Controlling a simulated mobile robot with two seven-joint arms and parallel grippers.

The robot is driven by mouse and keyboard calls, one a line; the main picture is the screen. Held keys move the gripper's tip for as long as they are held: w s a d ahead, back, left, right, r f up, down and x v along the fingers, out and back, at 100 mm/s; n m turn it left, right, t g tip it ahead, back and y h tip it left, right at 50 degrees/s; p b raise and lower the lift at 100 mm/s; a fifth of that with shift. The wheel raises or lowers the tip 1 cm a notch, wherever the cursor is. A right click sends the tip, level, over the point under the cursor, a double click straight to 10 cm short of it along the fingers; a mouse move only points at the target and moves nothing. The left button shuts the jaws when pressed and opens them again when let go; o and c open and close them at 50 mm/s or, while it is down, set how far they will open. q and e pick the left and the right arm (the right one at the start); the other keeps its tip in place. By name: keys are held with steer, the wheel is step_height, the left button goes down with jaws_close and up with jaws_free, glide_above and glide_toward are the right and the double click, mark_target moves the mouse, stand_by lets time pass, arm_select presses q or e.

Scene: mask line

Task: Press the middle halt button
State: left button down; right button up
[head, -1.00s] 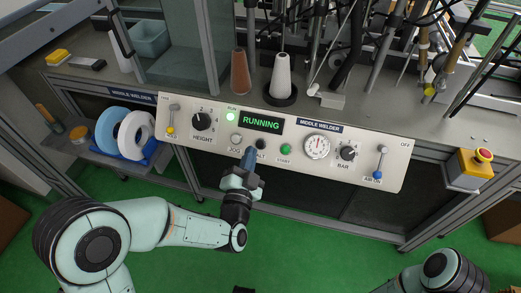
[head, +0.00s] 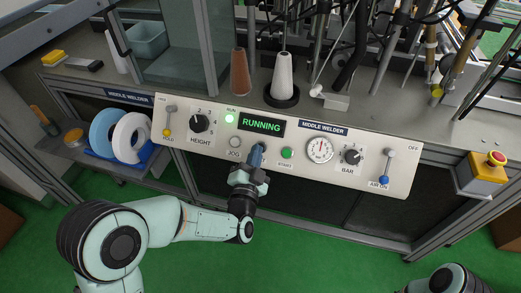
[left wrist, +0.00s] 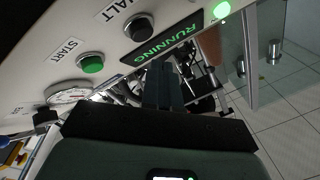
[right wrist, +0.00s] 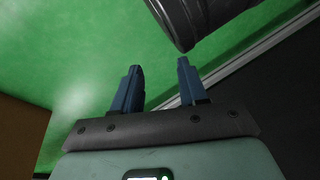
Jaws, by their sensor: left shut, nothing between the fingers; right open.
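The middle welder's panel (head: 383,158) has a lit green RUNNING display (head: 261,125). In the head view my left gripper (head: 257,150) covers most of the HALT spot. It is shut and empty, with its blue fingers pointing at the panel between JOG and START. In the left wrist view its fingertips (left wrist: 160,66) appear beside the button; contact cannot be told. My right gripper (right wrist: 159,64) is open and empty over green floor.
Close to the HALT spot are the white JOG button (head: 235,142) and the green START button (head: 287,153). A gauge (head: 319,150) and BAR knob (head: 352,157) lie to the right. A yellow box with a red button (head: 495,158) stands at the far right.

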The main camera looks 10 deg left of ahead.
arm_select(q)
steer(key=shift+w+f+b, duration=0.4)
steer(key=shift+w+f, duration=0.1)
steer(key=shift+w, duration=0.15)
arm_select(e)
steer(key=shift+s+d+f+g, duration=0.15)
steer(key=shift+s+f+g, duration=0.25)
steer(key=shift+s+f, duration=0.65)
steer(key=shift+s+r, duration=0.1)
arm_select(q)
steer(key=shift+f, duration=0.1)
stand_by(0.5)
steer(key=shift+w+f+b, duration=0.2)
steer(key=shift+w+b, duration=0.1)
steer(key=shift+w, duration=0.05)
arm_select(e)
steer(key=shift+f, duration=0.35)
arm_select(q)
steer(key=shift+w+f+b, duration=0.3)
arm_select(e)
steer(key=shift+f, duration=0.25)
arm_select(q)
steer(key=shift+s+r, duration=0.1)
stand_by(0.3)
steer(key=shift+s+r+p, duration=0.45)
steer(key=shift+s, duration=0.1)
arm_select(e)
steer(key=shift+r, duration=0.45)
